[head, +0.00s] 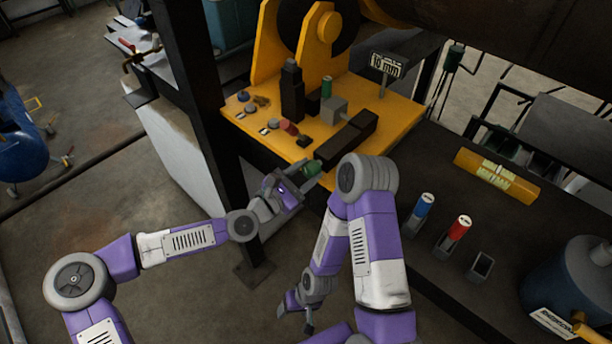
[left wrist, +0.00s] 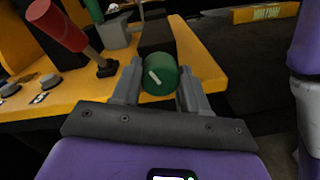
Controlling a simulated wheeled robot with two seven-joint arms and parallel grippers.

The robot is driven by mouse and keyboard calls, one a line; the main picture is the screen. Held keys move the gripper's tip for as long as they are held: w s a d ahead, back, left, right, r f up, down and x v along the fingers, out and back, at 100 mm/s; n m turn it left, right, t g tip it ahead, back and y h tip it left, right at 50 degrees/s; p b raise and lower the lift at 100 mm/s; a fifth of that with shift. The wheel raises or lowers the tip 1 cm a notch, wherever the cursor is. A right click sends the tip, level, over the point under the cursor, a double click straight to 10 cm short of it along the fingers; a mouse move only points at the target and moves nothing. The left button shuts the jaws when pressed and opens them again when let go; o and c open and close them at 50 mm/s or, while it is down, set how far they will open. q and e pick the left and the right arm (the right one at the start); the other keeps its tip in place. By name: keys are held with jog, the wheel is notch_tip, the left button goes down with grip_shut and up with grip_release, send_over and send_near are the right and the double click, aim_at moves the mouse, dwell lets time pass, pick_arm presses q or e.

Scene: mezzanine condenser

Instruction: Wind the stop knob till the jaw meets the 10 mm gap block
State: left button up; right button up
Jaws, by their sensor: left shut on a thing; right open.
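The green stop knob (head: 312,168) sits at the front end of a long dark block (head: 350,138) on the yellow plate. My left gripper (head: 305,176) is shut on it. In the left wrist view the knob (left wrist: 160,76), with a pale line on its face, sits between the fingers (left wrist: 160,90). A grey block (head: 334,109), seemingly the gap block, stands behind the dark block, near a dark upright (head: 292,92). I cannot tell whether jaw and block touch. A "10 mm" sign (head: 386,65) stands behind. My right gripper (head: 296,316) is open and empty, low over the floor.
A red-handled lever (head: 288,127) and several small knobs are on the plate's left side. A green handle (head: 327,86) rises by the grey block. Blue (head: 424,204) and red (head: 460,227) handles stand in holders on the dark bench, right. A dark post (head: 196,80) stands left.

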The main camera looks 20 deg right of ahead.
pick_arm(q)
jog(key=o, duration=1.1)
jog(key=shift+c, duration=0.2)
jog(key=b+v, duration=0.1)
jog(key=v, duration=0.6)
jog(key=shift+s+a, duration=0.15)
jog(key=shift+a, duration=0.15)
